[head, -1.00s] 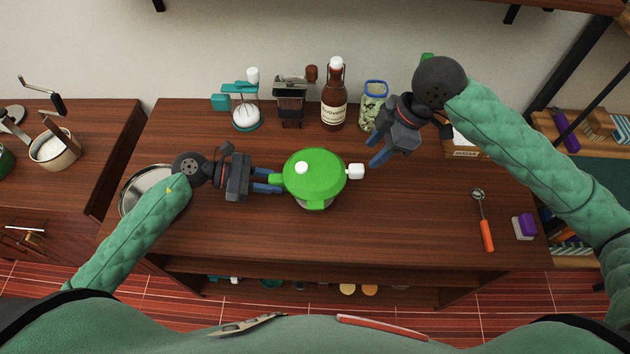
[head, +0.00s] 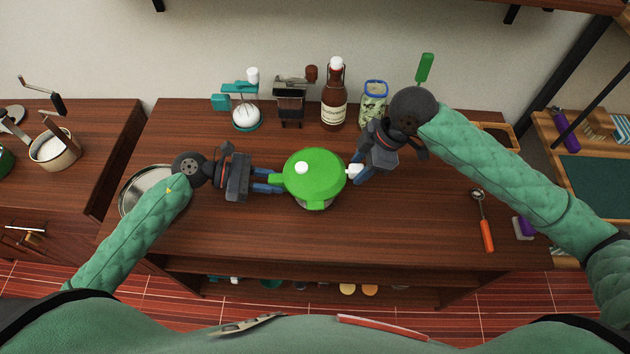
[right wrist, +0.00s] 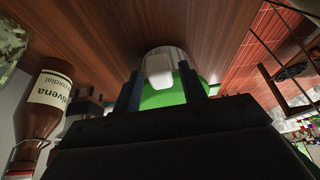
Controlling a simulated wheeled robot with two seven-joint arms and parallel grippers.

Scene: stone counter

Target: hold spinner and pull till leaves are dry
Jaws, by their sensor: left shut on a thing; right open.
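The salad spinner (head: 314,176) has a green lid with a white knob on top and stands on the wooden counter. Its white pull handle (head: 354,171) sticks out on the right side. My left gripper (head: 276,181) is shut on the spinner's green side handle at the left. My right gripper (head: 356,177) is open at the white pull handle. In the right wrist view, the white pull handle (right wrist: 160,72) shows between and just beyond the two fingertips (right wrist: 160,85), with the green lid behind it. Leaves inside the spinner are hidden.
A metal plate (head: 149,190) lies left, an orange-handled spoon (head: 484,222) right. The front counter is clear.

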